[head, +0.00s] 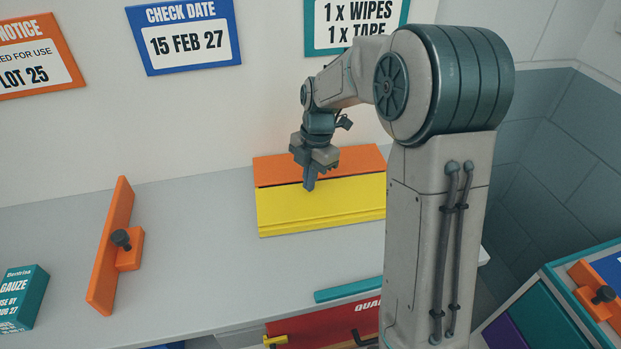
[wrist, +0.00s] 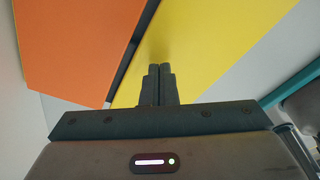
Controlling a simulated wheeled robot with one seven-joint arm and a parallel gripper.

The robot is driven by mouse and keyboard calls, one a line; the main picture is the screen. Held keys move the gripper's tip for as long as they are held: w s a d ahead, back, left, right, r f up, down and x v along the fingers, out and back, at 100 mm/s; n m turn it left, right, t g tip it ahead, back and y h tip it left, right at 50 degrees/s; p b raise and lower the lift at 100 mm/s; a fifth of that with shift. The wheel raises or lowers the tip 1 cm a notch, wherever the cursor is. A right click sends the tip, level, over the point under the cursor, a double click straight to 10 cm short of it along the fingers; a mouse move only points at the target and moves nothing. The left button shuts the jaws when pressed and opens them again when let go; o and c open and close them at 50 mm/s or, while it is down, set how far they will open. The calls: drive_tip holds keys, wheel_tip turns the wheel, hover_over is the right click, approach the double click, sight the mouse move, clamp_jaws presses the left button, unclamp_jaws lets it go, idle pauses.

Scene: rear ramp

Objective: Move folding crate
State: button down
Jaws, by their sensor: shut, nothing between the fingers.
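The folding crate seems to be the flat yellow and orange piece on the grey counter in the head view; its yellow panel (head: 325,208) is at the front and its orange panel (head: 350,162) behind, with a dark gap between them. Part of it is hidden behind my arm. My gripper (head: 309,185) points down over the yellow panel near that gap. In the wrist view my gripper (wrist: 160,72) has its fingers together and empty in front of the yellow panel (wrist: 200,60), with the orange panel (wrist: 75,50) to the left. I cannot tell whether the fingertips touch the panel.
An orange divider with a dark knob (head: 112,245) stands on the counter (head: 210,250) at left, beside a teal gauze box (head: 22,298). A teal strip (head: 347,289) and red drawer front (head: 322,325) are at the front edge. The counter between divider and crate is clear.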

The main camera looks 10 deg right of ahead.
sight(341, 168)
drive_tip(key=w+d, duration=0.2)
drive_tip(key=d, duration=0.1)
drive_tip(key=w+d+b, duration=0.1)
drive_tip(key=w+d, duration=0.1)
drive_tip(key=d, duration=0.1)
drive_tip(key=w+d, duration=0.3)
drive_tip(key=d, duration=0.1)
drive_tip(key=shift+r, duration=0.15)
drive_tip(key=s+r+m, duration=0.1)
drive_tip(key=s, duration=0.1)
drive_tip(key=s+a+r+m, duration=0.1)
drive_tip(key=s+m, duration=0.1)
drive_tip(key=s+a+r+m, duration=0.1)
drive_tip(key=s+r+m, duration=0.1)
drive_tip(key=shift+t+h, duration=0.4)
drive_tip(key=s+a+r+m+t, duration=0.1)
drive_tip(key=s+a+m+t, duration=0.1)
drive_tip(key=s+m, duration=1.8)
drive_tip(key=shift+s+r+t+h, duration=0.2)
drive_tip(key=shift+s+t+h, duration=0.3)
drive_tip(key=shift+s, duration=0.7)
drive_tip(key=shift+a, duration=0.1)
